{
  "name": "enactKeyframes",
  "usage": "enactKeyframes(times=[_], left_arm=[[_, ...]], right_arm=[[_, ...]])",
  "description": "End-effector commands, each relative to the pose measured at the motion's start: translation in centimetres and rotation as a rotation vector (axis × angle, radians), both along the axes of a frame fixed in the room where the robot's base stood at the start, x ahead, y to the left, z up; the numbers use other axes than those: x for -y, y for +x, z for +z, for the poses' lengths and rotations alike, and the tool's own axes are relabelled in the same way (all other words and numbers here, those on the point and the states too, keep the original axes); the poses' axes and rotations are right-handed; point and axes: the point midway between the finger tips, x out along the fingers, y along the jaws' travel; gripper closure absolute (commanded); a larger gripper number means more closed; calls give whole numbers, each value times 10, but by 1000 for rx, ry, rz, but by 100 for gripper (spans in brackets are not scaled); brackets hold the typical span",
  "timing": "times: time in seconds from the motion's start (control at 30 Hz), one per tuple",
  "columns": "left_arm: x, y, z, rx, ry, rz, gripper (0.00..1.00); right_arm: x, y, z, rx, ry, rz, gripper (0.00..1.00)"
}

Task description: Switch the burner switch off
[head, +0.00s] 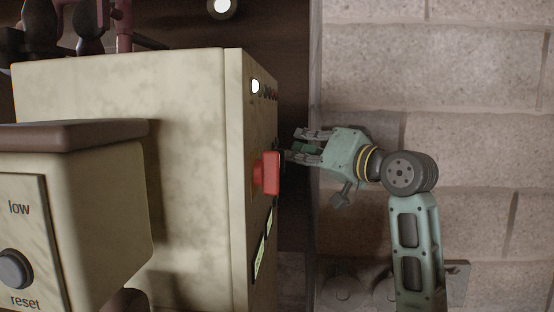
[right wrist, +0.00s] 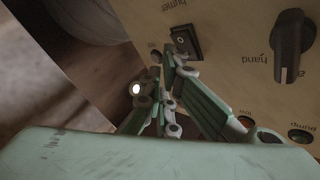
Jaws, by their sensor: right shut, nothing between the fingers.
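The burner switch (right wrist: 186,41) is a small black rocker on the cream panel, in the upper middle of the right wrist view, beside lettering that seems to read "burner". My right gripper (right wrist: 166,62) is shut and empty, its fingertips right beside the switch's lower left edge. I cannot tell whether they touch it. In the head view my right gripper (head: 296,146) is at the right side of the cream cabinet (head: 120,85), pointing left towards its narrow panel face. The burner switch cannot be made out there. My left gripper is not in view.
A red block-like part (head: 267,173) sticks out of the panel just below my right gripper in the head view. A black knob (right wrist: 292,45) and small indicators are on the panel. A box with a round button (head: 15,269) stands at left. A block wall (head: 480,130) is behind.

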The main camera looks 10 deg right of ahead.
Motion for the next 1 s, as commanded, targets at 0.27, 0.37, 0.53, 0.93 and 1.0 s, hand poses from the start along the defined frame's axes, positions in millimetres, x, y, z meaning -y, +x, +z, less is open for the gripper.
enactKeyframes(times=[0.27, 0.37, 0.53, 0.93, 1.0], left_arm=[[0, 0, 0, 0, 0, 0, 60], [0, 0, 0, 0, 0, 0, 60], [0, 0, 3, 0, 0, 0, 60], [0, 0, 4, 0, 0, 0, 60], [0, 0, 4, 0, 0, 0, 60]], right_arm=[[0, 0, 0, 0, 0, 0, 100], [0, 0, 0, 0, 0, 0, 100], [-5, 1, 1, 0, -1, 0, 100], [-8, 2, -1, 0, 0, 0, 100], [-8, 2, -1, 0, 0, 0, 100]])
